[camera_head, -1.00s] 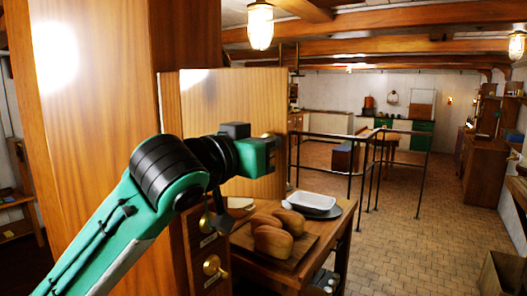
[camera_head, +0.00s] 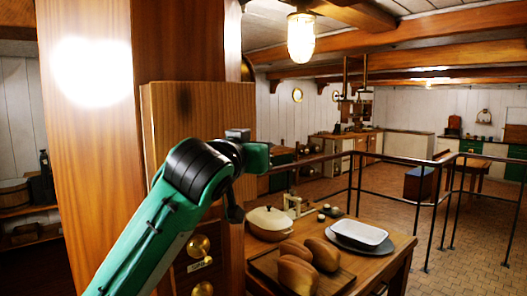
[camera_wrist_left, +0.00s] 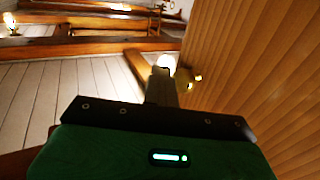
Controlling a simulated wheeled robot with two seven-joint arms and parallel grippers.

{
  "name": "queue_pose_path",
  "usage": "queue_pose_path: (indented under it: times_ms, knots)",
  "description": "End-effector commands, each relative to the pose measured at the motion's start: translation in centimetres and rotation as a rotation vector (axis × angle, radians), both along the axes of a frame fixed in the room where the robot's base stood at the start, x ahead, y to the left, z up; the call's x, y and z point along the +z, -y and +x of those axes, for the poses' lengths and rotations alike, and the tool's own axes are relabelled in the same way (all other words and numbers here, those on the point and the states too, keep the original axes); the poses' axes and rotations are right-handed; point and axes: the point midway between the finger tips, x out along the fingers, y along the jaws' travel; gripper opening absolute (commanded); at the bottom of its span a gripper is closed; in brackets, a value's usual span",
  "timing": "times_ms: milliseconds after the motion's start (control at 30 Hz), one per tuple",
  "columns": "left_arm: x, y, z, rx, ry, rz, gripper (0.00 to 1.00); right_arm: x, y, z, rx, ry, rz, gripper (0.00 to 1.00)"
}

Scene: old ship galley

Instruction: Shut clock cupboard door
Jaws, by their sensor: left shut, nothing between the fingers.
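The tall wooden clock cupboard (camera_head: 95,160) fills the left of the head view. Its door (camera_head: 205,115) is a wooden panel standing out from the cupboard's side, so it looks open; its exact angle is hard to judge. My left gripper (camera_head: 256,158) is at the door's right edge in the head view, with its fingertips hidden. In the left wrist view my left gripper (camera_wrist_left: 161,85) is shut and empty, left of a slatted-looking wooden surface (camera_wrist_left: 260,80) with a small brass knob (camera_wrist_left: 195,77). Whether it touches the door I cannot tell. My right gripper is out of view.
A wooden table (camera_head: 385,262) right of the cupboard bears loaves (camera_head: 322,254), a white dish (camera_head: 358,235) and a lidded pot (camera_head: 269,222). Metal railings (camera_head: 400,200) stand behind it. Brass knobs (camera_head: 199,246) show below the door. Tiled floor is free at the right.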

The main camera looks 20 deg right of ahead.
Motion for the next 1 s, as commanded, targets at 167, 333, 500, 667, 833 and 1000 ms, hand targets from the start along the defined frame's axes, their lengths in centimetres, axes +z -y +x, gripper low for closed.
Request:
queue_pose_path:
  times_ms: [167, 333, 500, 667, 833, 1000]
  knots:
    - [0.1, 0.0, 2.3, -0.001, -0.003, 0.0, 0.0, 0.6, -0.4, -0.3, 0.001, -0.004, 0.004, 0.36]
    - [0.0, 0.1, 3.7, -0.003, -0.003, 0.001, 0.0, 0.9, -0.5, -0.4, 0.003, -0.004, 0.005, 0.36]
    - [0.0, 0.1, 4.4, -0.004, -0.001, -0.001, 0.0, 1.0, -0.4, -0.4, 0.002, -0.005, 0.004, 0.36]
    - [0.0, 0.1, 4.6, -0.005, -0.001, 0.0, 0.0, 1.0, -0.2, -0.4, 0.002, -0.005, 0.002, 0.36]
    - [0.0, 0.2, 4.6, -0.006, 0.0, 0.0, 0.0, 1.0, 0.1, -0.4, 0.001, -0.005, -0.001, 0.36]
    - [0.0, 0.2, 4.5, -0.006, 0.0, 0.0, 0.0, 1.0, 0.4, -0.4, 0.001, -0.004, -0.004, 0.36]
